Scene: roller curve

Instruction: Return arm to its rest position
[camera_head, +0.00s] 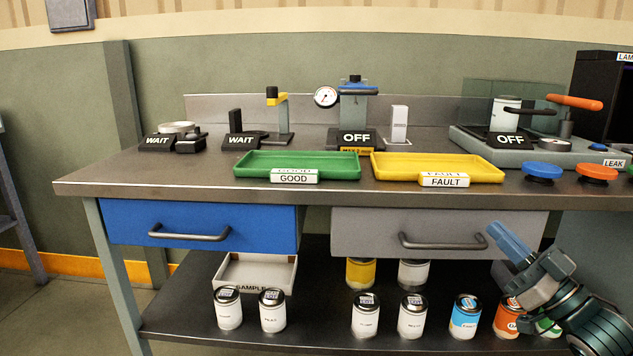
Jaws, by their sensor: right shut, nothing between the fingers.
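My right gripper (507,243) is at the lower right, in front of the grey drawer's (365,232) right end. Its blue fingers are shut with nothing between them. They point up and to the left, close to the grey drawer's handle (443,243) in the picture; I cannot tell whether they touch it. My right arm comes in from the lower right corner and partly hides an orange can (507,318) and a green-labelled can (547,327) on the lower shelf. My left gripper is out of view.
The bench carries a green GOOD tray (250,164), a yellow FAULT tray (400,168), several test stations and coloured buttons (543,171). The blue drawer (200,222) looks shut. Several cans and a SAMPLE tray (256,272) stand on the lower shelf (300,340).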

